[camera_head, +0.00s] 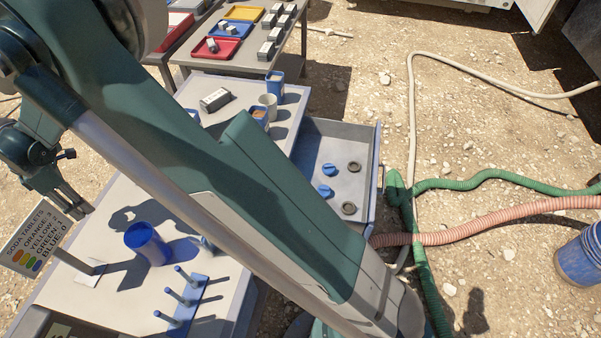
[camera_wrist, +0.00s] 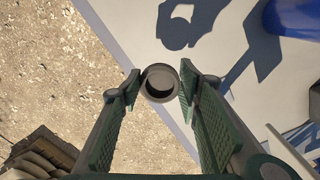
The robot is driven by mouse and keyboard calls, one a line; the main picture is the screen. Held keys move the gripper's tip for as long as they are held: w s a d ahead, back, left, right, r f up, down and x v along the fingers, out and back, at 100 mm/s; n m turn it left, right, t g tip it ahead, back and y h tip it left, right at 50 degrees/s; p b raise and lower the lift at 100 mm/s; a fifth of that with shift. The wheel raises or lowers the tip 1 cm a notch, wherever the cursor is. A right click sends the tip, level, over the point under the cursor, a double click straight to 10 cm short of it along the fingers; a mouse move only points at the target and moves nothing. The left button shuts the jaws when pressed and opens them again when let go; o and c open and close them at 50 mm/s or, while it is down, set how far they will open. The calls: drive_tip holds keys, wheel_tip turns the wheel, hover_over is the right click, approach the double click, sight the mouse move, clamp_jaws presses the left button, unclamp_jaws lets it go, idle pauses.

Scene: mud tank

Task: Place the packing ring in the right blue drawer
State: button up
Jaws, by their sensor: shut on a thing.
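My gripper (camera_wrist: 160,84) is shut on a dark round packing ring (camera_wrist: 160,96), held between its fingertips in the wrist view. In the head view my gripper (camera_head: 82,203) is at the left, beside the sign; the ring cannot be made out there. The ring is over the edge of the white tabletop and casts a shadow on it. An open drawer (camera_head: 324,134) is right of centre in the head view, far from my gripper and partly behind my arm. Inside it are two dark rings (camera_head: 353,166) (camera_head: 348,208) and two blue parts (camera_head: 329,170) (camera_head: 325,191).
A soda tablet sign (camera_head: 35,238), a blue cylinder (camera_head: 147,243) and a blue peg rack (camera_head: 183,300) stand on the near table. Cups (camera_head: 275,83) and a grey box (camera_head: 215,99) are farther back. Green (camera_head: 490,180) and pink hoses (camera_head: 480,233) lie right of the drawer. My arm crosses the middle.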

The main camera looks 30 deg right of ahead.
wheel_tip(320, 180, up, 26)
drive_tip(key=w+d+m+b, duration=0.1)
drive_tip(key=w+d+m, duration=0.15)
drive_tip(key=d, duration=1.05)
drive_tip(key=w+d+m, duration=0.2)
drive_tip(key=w+d, duration=0.2)
drive_tip(key=d, duration=0.9)
drive_tip(key=s+d+r+m+b, duration=0.1)
drive_tip(key=d+m, duration=0.1)
drive_tip(key=d, duration=1.1)
drive_tip(key=s+d+r+m+b, duration=0.1)
drive_tip(key=s+d+m, duration=0.1)
drive_tip(key=d, duration=1.1)
drive_tip(key=s+d+m+b, duration=0.15)
drive_tip(key=s+d, duration=0.25)
drive_tip(key=d, duration=0.4)
drive_tip(key=s+d+m, duration=0.2)
drive_tip(key=s+d, duration=0.2)
drive_tip(key=d, duration=0.4)
drive_tip(key=s+d+m, duration=0.2)
drive_tip(key=s+d, duration=0.2)
drive_tip(key=d, duration=0.4)
drive_tip(key=s+d+f+m+b, duration=0.25)
drive_tip(key=s+d+m, duration=0.25)
drive_tip(key=s+d, duration=1.15)
wheel_tip(320, 180, down, 43)
drive_tip(key=s+a, duration=0.1)
drive_tip(key=shift+a+p, duration=0.2)
drive_tip(key=shift+p, duration=0.2)
drive_tip(key=shift+f, duration=0.1)
